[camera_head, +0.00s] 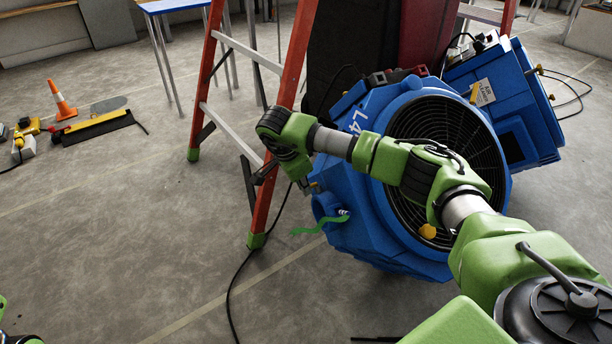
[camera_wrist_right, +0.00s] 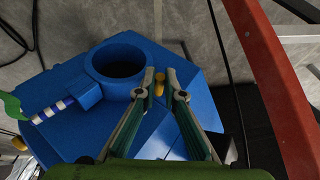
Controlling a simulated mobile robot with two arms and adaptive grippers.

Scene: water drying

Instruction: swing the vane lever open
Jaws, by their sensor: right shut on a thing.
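The blue round blower (camera_head: 375,215) stands on the floor with its black grille facing me. My right arm reaches across its front. My right gripper (camera_head: 308,187) is at the blower's left side, mostly hidden behind my wrist. In the right wrist view the two fingers (camera_wrist_right: 161,76) are closed around a small yellow lever end (camera_wrist_right: 159,83), beside the round blue outlet (camera_wrist_right: 119,64). The lever's base is hidden by the fingers. A green ribbon (camera_head: 318,225) hangs from a striped stick at the outlet. Only a sliver of green and black, likely my left arm, shows at bottom left.
A red stepladder (camera_head: 281,110) stands close to the left of my right gripper. A second blue machine (camera_head: 505,100) is behind the blower. A black cable (camera_head: 240,270) runs on the floor. An orange cone (camera_head: 61,101) stands far left. The floor at front left is clear.

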